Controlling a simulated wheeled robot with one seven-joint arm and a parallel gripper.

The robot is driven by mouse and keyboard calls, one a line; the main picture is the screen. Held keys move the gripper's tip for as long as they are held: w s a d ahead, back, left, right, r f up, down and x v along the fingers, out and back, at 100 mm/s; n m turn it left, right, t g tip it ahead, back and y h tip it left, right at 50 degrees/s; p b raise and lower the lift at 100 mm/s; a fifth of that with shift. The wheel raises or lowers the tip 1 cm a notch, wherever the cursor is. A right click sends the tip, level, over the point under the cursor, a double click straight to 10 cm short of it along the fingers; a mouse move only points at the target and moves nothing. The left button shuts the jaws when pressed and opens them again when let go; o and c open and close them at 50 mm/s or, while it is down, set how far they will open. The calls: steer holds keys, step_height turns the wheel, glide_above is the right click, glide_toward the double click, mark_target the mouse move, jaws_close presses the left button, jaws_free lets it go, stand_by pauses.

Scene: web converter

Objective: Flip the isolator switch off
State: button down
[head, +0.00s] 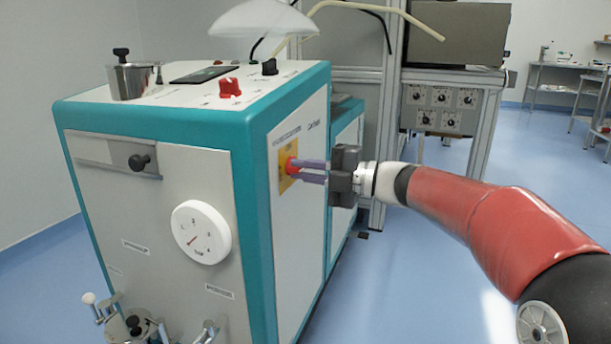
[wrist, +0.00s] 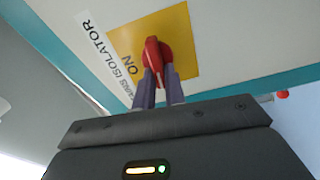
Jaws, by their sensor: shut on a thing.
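The isolator switch is a red rotary handle (wrist: 154,54) on a yellow plate (wrist: 182,30), set in the white side panel of the teal and white machine. In the wrist view, "ISOLATOR" and "ON" are printed beside it. The handle also shows in the head view (head: 291,166), partly hidden by my fingers. My gripper (head: 299,171) reaches in from the right, with its purple fingers on either side of the handle. In the wrist view my gripper (wrist: 158,80) is shut on the red handle, whose rounded end stands out beyond the fingertips.
The machine's top (head: 190,90) carries a red knob (head: 230,88), a black knob (head: 270,67) and a metal pot (head: 133,80). A round gauge (head: 201,232) is on its front. A framed rack (head: 440,100) stands behind my arm. The blue floor (head: 420,280) is open to the right.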

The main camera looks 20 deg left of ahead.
steer(key=shift+f+n, duration=0.15)
steer(key=shift+n, duration=0.45)
steer(key=c, duration=1.5)
jaws_free()
steer(key=shift+o, duration=0.2)
steer(key=d, duration=0.8)
steer(key=shift+s, duration=0.35)
